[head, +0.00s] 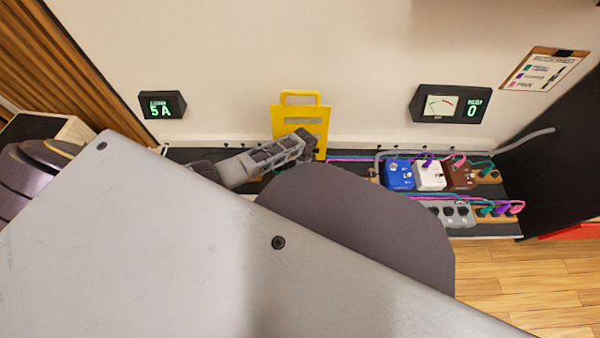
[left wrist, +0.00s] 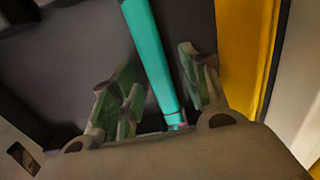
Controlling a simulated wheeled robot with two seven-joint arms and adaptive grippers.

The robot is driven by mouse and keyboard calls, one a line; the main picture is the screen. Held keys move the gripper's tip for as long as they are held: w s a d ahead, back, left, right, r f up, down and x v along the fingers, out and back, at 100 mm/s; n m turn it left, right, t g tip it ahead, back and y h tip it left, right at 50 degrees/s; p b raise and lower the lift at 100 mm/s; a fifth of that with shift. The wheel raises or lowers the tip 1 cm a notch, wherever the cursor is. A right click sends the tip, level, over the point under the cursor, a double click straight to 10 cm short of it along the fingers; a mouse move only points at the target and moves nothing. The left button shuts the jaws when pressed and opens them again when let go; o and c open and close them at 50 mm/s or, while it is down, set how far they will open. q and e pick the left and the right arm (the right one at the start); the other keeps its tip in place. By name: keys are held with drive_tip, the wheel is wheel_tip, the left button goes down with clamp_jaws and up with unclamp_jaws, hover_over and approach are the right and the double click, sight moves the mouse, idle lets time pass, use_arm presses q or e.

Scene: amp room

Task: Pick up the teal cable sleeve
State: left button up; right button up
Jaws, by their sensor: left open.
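The teal cable sleeve (left wrist: 148,55) shows in the left wrist view as a long straight strip running from the top edge down between my left gripper's fingers. My left gripper (left wrist: 155,95) is open, with one finger on each side of the sleeve; I cannot tell whether either touches it. In the head view my left gripper (head: 300,145) is by the yellow stand at the back of the dark shelf. The sleeve is hidden there behind my arm. My right gripper is not in view.
The yellow stand (head: 283,118) is close beside my left gripper; its yellow panel (left wrist: 240,50) also shows in the wrist view. Blue (head: 399,174), white (head: 430,176) and brown (head: 459,174) pedals with cables are to the right. The wall is just behind.

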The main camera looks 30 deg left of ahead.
sight(303, 172)
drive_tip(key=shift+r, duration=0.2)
use_arm(q)
clamp_jaws()
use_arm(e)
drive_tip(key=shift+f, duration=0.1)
use_arm(q)
drive_tip(key=shift+r, duration=0.1)
idle(0.4)
drive_tip(key=shift+r, duration=0.1)
drive_tip(key=shift+r+p, duration=0.4)
wheel_tip(303, 172, up, 2)
drive_tip(key=shift+r+p, duration=0.1)
drive_tip(key=shift+p, duration=0.6)
wheel_tip(303, 172, up, 6)
drive_tip(key=p, duration=0.3)
drive_tip(key=shift+r+p, duration=0.3)
drive_tip(key=shift+p, duration=0.15)
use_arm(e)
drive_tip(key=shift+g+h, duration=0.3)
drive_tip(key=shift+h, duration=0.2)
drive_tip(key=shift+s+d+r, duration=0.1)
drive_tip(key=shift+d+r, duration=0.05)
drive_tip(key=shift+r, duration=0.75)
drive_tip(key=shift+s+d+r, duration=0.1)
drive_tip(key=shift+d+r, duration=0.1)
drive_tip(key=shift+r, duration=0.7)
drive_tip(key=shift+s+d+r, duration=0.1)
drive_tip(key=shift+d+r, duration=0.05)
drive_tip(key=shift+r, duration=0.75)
